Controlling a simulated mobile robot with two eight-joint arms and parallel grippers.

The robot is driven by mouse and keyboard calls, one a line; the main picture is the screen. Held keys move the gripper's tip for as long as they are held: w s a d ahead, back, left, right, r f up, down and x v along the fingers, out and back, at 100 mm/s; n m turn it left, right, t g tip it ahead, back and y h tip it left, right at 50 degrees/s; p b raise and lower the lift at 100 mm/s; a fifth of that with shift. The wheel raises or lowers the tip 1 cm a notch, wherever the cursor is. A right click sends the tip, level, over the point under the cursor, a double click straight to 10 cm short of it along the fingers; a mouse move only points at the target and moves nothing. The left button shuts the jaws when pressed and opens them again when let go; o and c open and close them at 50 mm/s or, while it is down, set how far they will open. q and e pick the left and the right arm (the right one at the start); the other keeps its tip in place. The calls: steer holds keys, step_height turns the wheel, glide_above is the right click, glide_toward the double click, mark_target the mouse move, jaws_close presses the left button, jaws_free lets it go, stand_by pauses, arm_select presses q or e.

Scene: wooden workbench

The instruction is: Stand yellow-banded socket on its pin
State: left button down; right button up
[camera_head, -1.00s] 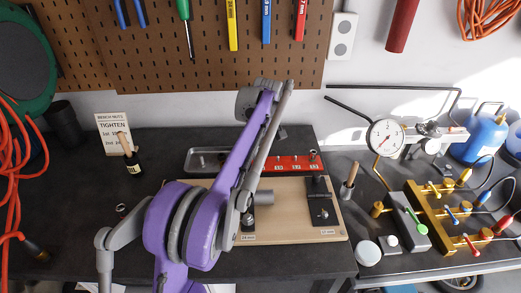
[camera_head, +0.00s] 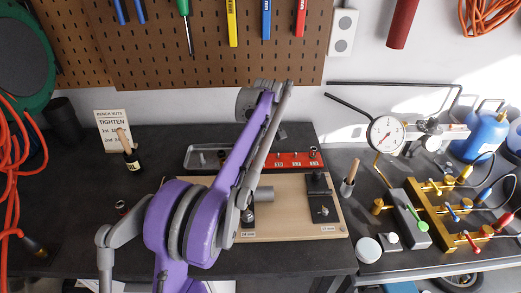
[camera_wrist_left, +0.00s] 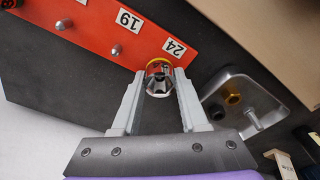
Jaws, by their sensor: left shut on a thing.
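The yellow-banded socket (camera_wrist_left: 158,82) is between the fingertips of my left gripper (camera_wrist_left: 159,92), which is shut on it. Its yellow band shows at the end away from the gripper. The socket is at the edge of the red rack (camera_wrist_left: 90,30), by the label 24. Bare pins stand by the other labels; the pin at 24 is not visible, and I cannot tell whether the socket is around it. In the head view the red rack (camera_head: 297,167) is partly behind my purple left arm, which hides the left gripper and socket. My right gripper is not in view.
A metal tray (camera_wrist_left: 225,88) with a brass-coloured piece lies close beside the left gripper. A tan board (camera_head: 285,233) with dark fixtures lies in front of the rack. A dial gauge (camera_head: 386,134) and gold valve manifold (camera_head: 440,205) stand at right.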

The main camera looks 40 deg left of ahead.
arm_select(q)
steer(key=shift+c, duration=1.8)
jaws_free()
step_height(320, 180, up, 11)
steer(key=d+p, duration=0.1)
steer(key=shift+s+d+f, duration=0.15)
steer(key=shift+f, duration=0.05)
